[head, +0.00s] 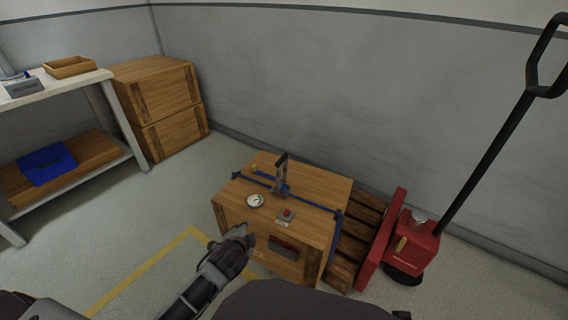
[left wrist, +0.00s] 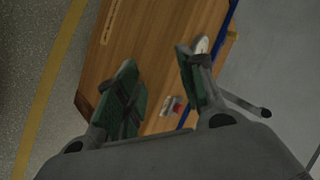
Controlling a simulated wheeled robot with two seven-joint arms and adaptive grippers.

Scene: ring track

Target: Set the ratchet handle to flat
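The ratchet handle (head: 281,165) stands up from the ratchet (head: 280,189) on the blue strap across the top of a wooden crate (head: 235,205). The strap (head: 315,205) runs over the crate lid. My left gripper (head: 243,234) is at the crate's near left side, apart from the ratchet and nearer to me. In the left wrist view its two green-padded fingers (left wrist: 158,85) are spread with nothing between them, and the crate (left wrist: 150,45) lies beyond them. The ratchet cannot be made out for sure there. My right gripper is not in view.
A round gauge (head: 256,201) and a red button box (head: 287,215) sit on the crate lid. The crate rests on a wooden pallet (head: 352,246) beside a red pallet jack (head: 412,246). A shelf table (head: 60,87) and stacked boxes (head: 160,98) stand left.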

